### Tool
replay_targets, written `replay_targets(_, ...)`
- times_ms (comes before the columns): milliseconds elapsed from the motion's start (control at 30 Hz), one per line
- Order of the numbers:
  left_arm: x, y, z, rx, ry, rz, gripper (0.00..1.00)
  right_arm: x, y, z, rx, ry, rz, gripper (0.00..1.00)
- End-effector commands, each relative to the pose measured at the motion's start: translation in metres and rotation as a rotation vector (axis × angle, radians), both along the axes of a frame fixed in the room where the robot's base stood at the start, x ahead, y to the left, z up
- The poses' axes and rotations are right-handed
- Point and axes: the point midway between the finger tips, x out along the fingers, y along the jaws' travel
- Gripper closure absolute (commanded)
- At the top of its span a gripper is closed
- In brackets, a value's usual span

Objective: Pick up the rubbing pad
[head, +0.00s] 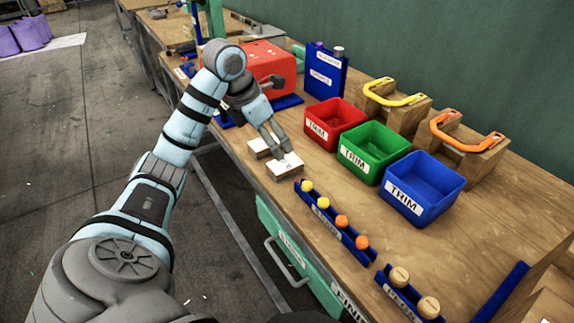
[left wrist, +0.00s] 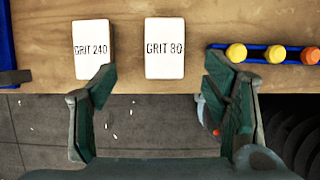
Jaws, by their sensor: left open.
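Two white rubbing pads lie flat near the bench's front edge. One is marked GRIT 240 (left wrist: 92,50) and also shows in the head view (head: 258,149). The other is marked GRIT 80 (left wrist: 165,48) and is the nearer one in the head view (head: 285,170). My left gripper (left wrist: 160,75) is open and empty. In the left wrist view the GRIT 80 pad lies ahead, between the lines of the two fingers. In the head view the left gripper (head: 282,152) hangs over that pad; I cannot tell whether it touches. My right gripper is not in view.
A blue rail (head: 332,224) with yellow and orange knobs lies beside the pads. Red (head: 334,124), green (head: 374,152) and blue (head: 421,188) TRIM bins stand behind. A red machine (head: 268,68) stands at the back left. Bare wood surrounds the pads.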

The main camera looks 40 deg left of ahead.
Motion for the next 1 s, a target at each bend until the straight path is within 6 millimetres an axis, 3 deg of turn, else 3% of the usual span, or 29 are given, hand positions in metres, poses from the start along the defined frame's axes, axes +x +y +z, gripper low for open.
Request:
replay_targets(33,0.004,-0.002,-0.016,-0.002,0.002,0.000,0.31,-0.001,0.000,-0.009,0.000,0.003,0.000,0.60)
replay_targets(267,0.013,-0.007,-0.040,-0.002,0.001,-0.003,0.31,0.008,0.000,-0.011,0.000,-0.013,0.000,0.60)
replay_targets(433,0.018,-0.016,-0.073,-0.005,0.001,-0.004,0.31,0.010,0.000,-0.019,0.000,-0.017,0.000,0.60)
replay_targets(700,0.023,-0.017,-0.080,-0.003,-0.002,-0.005,0.32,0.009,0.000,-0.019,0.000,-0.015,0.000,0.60)
replay_targets(1000,0.023,-0.017,-0.080,-0.003,-0.002,-0.006,0.80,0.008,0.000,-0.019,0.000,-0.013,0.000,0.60)
